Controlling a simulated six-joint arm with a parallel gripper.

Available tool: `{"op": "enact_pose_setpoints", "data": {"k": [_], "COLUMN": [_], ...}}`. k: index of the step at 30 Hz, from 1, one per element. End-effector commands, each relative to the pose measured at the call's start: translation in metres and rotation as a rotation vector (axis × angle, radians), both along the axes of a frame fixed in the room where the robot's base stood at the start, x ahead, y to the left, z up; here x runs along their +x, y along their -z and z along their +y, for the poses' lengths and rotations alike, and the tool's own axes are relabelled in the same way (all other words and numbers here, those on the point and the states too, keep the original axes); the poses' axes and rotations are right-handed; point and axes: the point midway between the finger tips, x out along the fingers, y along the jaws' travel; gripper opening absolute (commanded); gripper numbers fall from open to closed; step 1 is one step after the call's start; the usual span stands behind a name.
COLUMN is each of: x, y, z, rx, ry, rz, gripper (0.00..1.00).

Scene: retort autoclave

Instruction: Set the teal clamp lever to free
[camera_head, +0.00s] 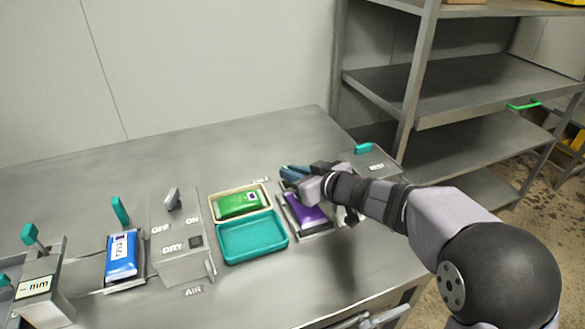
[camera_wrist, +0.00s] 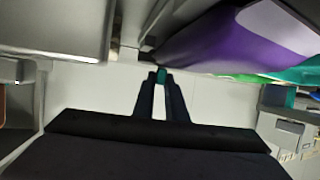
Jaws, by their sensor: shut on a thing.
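My gripper (camera_head: 290,174) reaches in from the right to the far end of the fixture with the purple pouch (camera_head: 305,211). In the wrist view its two dark fingers (camera_wrist: 161,76) are shut on a small teal piece, which looks like the tip of the teal clamp lever (camera_wrist: 162,74). Most of the lever is hidden, so its setting cannot be read. The purple pouch also shows close by in the wrist view (camera_wrist: 205,40).
Left of the gripper are a green pouch (camera_head: 238,203) in a cream tray and an empty teal tray (camera_head: 252,239). A dial panel (camera_head: 180,262), a blue pouch (camera_head: 122,255) and other teal levers (camera_head: 120,210) stand further left. Another teal handle (camera_head: 363,148) and metal shelving (camera_head: 470,85) are right.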

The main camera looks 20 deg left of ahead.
Motion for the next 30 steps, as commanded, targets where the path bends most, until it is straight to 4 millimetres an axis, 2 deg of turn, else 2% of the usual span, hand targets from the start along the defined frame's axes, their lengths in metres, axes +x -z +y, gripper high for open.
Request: {"op": "enact_pose_setpoints", "data": {"k": [9,10,12,23,30], "x": [-0.001,-0.001,-0.001,-0.001,-0.012], "y": [0.003,0.003,0.003,0.0,-0.011], "z": [-0.001,-0.001,-0.001,-0.002,-0.022], "rx": [-0.005,-0.005,-0.004,-0.001,-0.001], "ry": [-0.001,-0.001,-0.001,0.0,0.001], "rz": [0.004,0.004,0.004,0.002,0.001], "gripper": [0.0,0.16,0.3,0.3,0.3]}}
